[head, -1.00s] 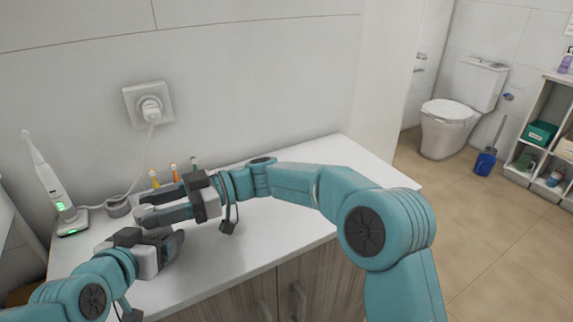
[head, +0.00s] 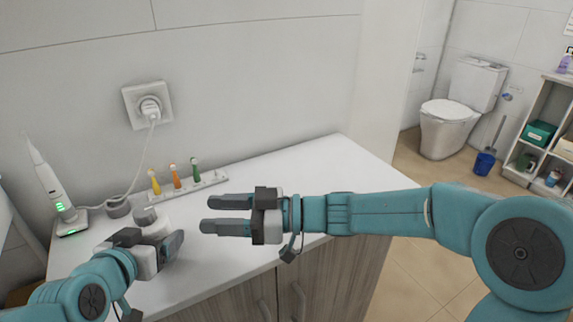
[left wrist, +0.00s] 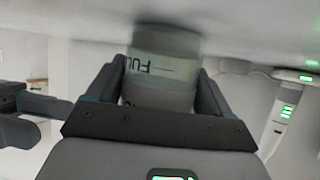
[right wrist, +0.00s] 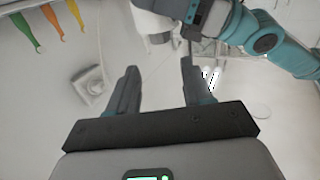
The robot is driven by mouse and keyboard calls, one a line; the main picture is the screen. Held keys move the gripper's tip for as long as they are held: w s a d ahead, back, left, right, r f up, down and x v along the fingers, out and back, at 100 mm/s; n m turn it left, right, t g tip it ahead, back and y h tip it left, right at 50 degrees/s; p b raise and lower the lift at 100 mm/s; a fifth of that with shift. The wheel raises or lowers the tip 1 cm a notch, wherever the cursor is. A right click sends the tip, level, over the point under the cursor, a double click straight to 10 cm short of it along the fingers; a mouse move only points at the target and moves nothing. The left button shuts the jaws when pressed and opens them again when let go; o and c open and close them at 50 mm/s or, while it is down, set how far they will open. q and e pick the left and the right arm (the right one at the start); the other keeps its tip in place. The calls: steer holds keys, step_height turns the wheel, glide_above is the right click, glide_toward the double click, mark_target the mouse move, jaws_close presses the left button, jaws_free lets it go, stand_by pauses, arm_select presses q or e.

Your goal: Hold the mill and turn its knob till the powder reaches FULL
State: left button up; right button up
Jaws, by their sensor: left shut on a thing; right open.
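The mill (head: 155,226) stands upright on the white counter at the left, with its grey knob (head: 144,213) uppermost. My left gripper (head: 163,240) is shut around the mill's body. In the left wrist view the mill (left wrist: 160,70) sits between the fingers, with a FULL mark and a line showing upside down. I cannot tell the powder level. My right gripper (head: 209,214) is open and empty, to the right of the mill and apart from it. In the right wrist view nothing is between its fingers, and the mill (right wrist: 150,22) shows beyond them at the top.
Small yellow, orange and green brushes stand in a white holder (head: 212,178) behind the mill. An electric toothbrush (head: 47,188) on its lit charger stands at the far left, its cord running to the wall socket (head: 135,92). The counter's right part (head: 340,165) is clear.

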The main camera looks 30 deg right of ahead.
steer(key=shift+m+h, duration=0.6)
steer(key=shift+h, duration=0.2)
steer(key=w+d, duration=0.2)
steer(key=d, duration=0.1)
steer(key=w+d, duration=0.2)
steer(key=d, duration=0.1)
steer(key=w+d+f, duration=0.1)
steer(key=w+d, duration=0.1)
steer(key=shift+w+d+f, duration=0.1)
steer(key=shift+w+d, duration=0.25)
steer(key=shift+d, duration=0.05)
steer(key=w+d+h, duration=0.1)
steer(key=d, duration=0.2)
steer(key=w+d+f+m+h, duration=0.1)
steer(key=w+d, duration=0.1)
steer(key=d, duration=0.1)
steer(key=w+d+f+m+t, duration=0.1)
steer(key=w+d, duration=0.1)
steer(key=d, duration=0.2)
steer(key=shift+f+h, duration=0.2)
steer(key=shift+h, duration=0.2)
steer(key=shift+w+d+f, duration=0.2)
steer(key=shift+w+d, duration=0.05)
steer(key=shift+d, duration=0.3)
